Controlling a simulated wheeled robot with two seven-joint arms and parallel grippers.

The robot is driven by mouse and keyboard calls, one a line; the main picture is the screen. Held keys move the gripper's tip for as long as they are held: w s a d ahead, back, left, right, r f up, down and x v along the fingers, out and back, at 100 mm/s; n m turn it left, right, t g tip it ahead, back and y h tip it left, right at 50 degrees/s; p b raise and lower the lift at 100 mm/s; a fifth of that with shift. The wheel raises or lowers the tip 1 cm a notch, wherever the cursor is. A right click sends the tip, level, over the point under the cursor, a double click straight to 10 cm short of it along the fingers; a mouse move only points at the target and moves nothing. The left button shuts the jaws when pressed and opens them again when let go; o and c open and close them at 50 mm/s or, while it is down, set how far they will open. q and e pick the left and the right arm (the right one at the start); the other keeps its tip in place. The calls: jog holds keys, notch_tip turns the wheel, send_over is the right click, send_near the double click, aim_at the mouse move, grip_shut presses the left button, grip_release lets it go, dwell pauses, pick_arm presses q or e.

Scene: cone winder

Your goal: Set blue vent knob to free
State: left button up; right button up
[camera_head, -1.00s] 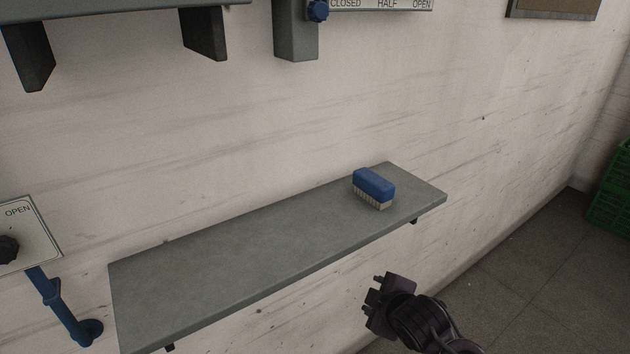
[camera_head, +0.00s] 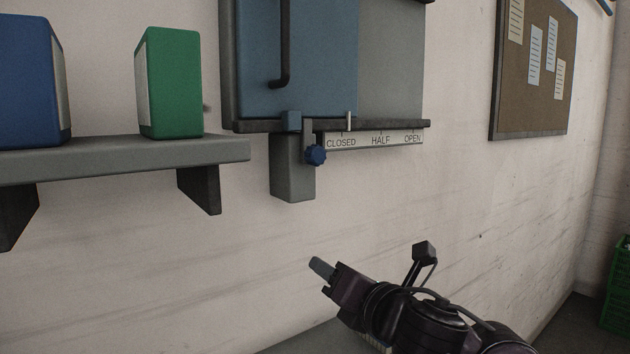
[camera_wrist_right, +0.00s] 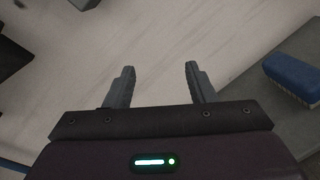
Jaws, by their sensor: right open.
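No mark reading "free" shows. My right gripper (camera_head: 322,268) is below the knob, apart from it, pointing up and left. In the right wrist view its two fingers (camera_wrist_right: 160,85) are spread with nothing between them. My left gripper is out of view.
A wall shelf (camera_head: 120,157) holds a green box (camera_head: 170,85) and a blue box (camera_head: 30,80) at left, with dark brackets below. A blue brush (camera_wrist_right: 292,76) lies on a lower shelf (camera_wrist_right: 300,45). A corkboard (camera_head: 535,70) hangs at right. The wall below the knob is bare.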

notch_tip(320, 180, up, 8)
jog(key=n+y, duration=0.2)
jog(key=n, duration=1.5)
send_near(319, 154)
jog(key=x, duration=0.4)
jog(key=shift+y, duration=0.3)
jog(key=p+x, duration=0.3)
jog(key=x, duration=0.3)
jog(key=shift+d+f, duration=0.1)
jog(key=shift+f, duration=0.05)
jog(key=shift+w+a+f+p, duration=0.15)
jog(key=shift+w+a+p, duration=0.25)
jog(key=shift+w, duration=0.1)
jog(key=shift+d, duration=0.1)
grip_shut()
jog(key=shift+f, duration=0.1)
